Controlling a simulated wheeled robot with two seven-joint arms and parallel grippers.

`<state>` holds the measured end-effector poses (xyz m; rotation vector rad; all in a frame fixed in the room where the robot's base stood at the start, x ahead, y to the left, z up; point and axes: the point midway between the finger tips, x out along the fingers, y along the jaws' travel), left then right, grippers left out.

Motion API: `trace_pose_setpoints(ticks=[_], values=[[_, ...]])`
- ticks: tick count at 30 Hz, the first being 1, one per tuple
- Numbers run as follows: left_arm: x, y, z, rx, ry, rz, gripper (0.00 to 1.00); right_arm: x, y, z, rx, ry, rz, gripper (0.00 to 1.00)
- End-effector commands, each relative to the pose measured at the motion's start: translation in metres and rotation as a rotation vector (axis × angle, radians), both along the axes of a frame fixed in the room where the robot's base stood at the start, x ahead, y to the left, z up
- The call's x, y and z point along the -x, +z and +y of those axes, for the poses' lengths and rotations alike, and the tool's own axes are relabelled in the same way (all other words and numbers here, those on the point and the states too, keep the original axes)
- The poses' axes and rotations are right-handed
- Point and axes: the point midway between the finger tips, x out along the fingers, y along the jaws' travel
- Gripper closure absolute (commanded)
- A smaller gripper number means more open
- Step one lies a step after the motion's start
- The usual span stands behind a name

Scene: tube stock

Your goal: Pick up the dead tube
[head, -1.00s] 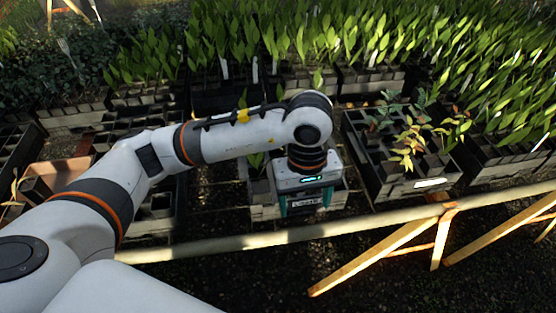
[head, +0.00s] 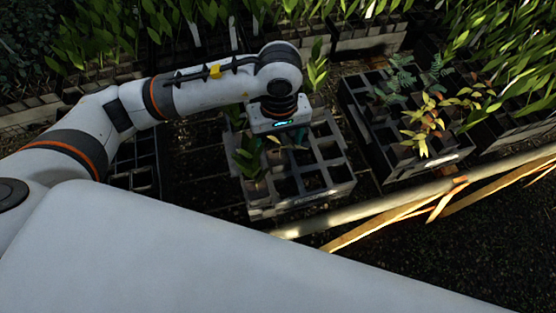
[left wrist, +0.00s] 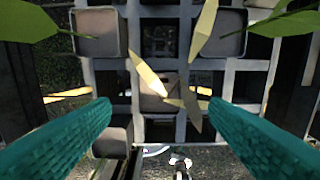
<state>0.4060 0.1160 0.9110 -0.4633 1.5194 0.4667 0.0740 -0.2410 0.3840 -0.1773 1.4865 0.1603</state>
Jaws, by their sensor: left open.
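The dead tube (left wrist: 156,103) stands in a cell of the grey crate, with pale yellow, withered leaves (left wrist: 147,74) spreading over it in the left wrist view. My left gripper (head: 286,138) is open above the crate (head: 302,201) in the head view. In the left wrist view its two teal fingers (left wrist: 160,112) are spread wide on either side of the dead tube, apart from it. In the head view the gripper hides most of this plant. My right gripper is not in view.
Green-leaved tubes (head: 250,162) stand in the same crate, and green leaves (left wrist: 285,22) reach into the wrist view's top corners. Another crate (head: 428,173) with green and yellowing plants stands to the right. A pale rail (head: 385,209) runs along the front.

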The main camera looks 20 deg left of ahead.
Motion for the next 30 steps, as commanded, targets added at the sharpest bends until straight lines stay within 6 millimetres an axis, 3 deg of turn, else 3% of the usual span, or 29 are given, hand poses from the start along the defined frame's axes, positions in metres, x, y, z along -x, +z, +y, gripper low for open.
trace_pose_setpoints(ticks=[8, 16, 26, 30], values=[[0.001, -0.023, -0.001, 0.001, 0.002, 0.002, 0.3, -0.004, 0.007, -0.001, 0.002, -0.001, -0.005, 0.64], [0.004, -0.062, -0.001, 0.0, 0.002, 0.004, 0.3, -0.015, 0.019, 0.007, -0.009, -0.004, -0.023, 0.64], [0.003, -0.07, -0.001, 0.002, 0.0, -0.001, 0.3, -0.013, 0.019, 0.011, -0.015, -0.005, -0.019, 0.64], [0.003, -0.07, -0.001, 0.002, 0.0, -0.001, 0.53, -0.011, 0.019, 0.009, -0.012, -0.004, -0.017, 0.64]])
